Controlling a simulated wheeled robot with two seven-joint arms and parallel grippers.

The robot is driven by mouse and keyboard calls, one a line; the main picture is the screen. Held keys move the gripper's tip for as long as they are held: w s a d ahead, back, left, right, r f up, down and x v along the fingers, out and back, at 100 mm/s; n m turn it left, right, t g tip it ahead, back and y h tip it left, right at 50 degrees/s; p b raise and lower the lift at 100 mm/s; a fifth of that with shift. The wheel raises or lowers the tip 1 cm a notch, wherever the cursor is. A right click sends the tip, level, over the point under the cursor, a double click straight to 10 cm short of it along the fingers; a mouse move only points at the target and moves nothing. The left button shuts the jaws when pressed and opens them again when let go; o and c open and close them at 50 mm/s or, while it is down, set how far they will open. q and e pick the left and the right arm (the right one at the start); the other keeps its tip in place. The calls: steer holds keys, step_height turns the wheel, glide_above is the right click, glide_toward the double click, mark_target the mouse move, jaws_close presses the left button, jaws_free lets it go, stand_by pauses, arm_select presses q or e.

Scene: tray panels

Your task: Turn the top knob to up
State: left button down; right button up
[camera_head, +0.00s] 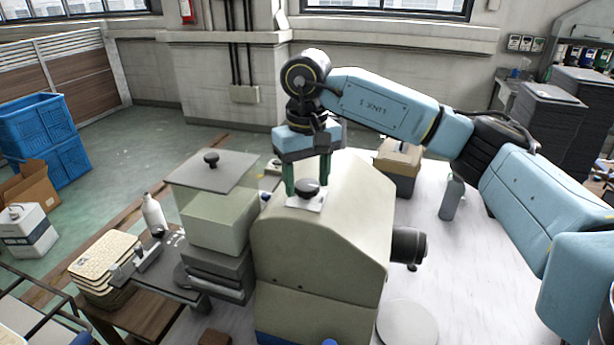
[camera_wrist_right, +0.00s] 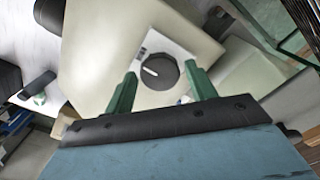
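The top knob (camera_head: 307,188) is a dark round knob on a small white plate on top of a beige machine (camera_head: 320,245). In the right wrist view the knob (camera_wrist_right: 158,73) shows a short white pointer mark toward the picture's left. My right gripper (camera_head: 307,178) points down over the knob, with one green finger on each side. In the right wrist view the fingers (camera_wrist_right: 163,82) are apart, with visible gaps beside the knob; I cannot tell how far down they reach around it. My left gripper is not in view.
A dark side knob (camera_head: 409,246) sticks out of the machine's right side. A clear-sided box with a grey lid (camera_head: 212,171) adjoins it on the left. A grey bottle (camera_head: 452,198) and a cardboard-coloured box (camera_head: 397,165) stand on the white table. A round grey disc (camera_head: 407,323) lies in front.

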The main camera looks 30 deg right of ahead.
steer(key=c, duration=0.7)
